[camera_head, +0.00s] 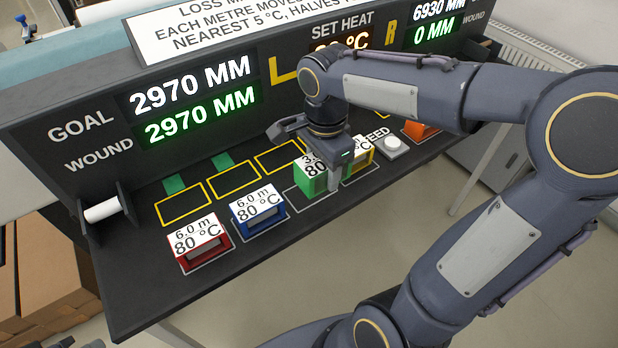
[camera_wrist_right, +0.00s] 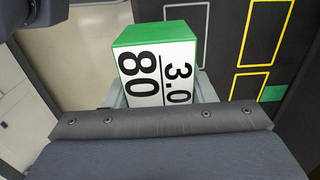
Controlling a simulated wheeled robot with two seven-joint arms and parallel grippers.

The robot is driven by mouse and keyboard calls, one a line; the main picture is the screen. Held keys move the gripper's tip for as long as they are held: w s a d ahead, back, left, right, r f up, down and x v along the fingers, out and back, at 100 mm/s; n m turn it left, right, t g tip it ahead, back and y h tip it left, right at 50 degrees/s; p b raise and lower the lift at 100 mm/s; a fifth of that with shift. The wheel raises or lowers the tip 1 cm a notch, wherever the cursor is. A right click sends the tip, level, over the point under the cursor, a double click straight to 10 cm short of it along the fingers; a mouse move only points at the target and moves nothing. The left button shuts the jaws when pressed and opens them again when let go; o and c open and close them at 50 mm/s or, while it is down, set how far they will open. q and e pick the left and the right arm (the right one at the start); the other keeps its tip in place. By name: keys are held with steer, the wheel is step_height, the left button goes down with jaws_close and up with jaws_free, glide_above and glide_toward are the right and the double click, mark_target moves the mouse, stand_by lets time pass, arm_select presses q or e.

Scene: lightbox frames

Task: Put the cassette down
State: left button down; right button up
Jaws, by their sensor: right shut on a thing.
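My right gripper (camera_head: 325,170) is shut on a green cassette (camera_head: 309,182) with a white top label reading 3.0 and 80. In the right wrist view the green cassette (camera_wrist_right: 155,66) sits between the fingers, its label facing the camera. In the head view it is at a white-outlined slot (camera_head: 290,193) in the front row. I cannot tell whether it touches the deck. My gripper hides part of it. Dark parts at the bottom left edge may belong to my left gripper (camera_head: 75,343); its jaws cannot be made out.
A red cassette (camera_head: 206,254) and a blue cassette (camera_head: 262,221) stand to the left. A yellow cassette (camera_head: 360,165) is close on the right, near a white FEED button (camera_head: 393,144) and an orange item (camera_head: 420,131). Yellow-outlined slots (camera_head: 183,205) behind are empty. The display reads 2970 MM for both goal and wound.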

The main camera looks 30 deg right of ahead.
steer(key=w+f, duration=0.4)
steer(key=f, duration=0.1)
steer(key=shift+w+a+f, duration=0.1)
steer(key=shift+a+f, duration=0.05)
steer(key=shift+f, duration=0.05)
step_height(320, 180, down, 3)
steer(key=shift+w+f, duration=0.15)
steer(key=shift+f, duration=0.1)
steer(key=shift+f+b, duration=0.15)
steer(key=shift+b, duration=0.25)
steer(key=o, duration=1.1)
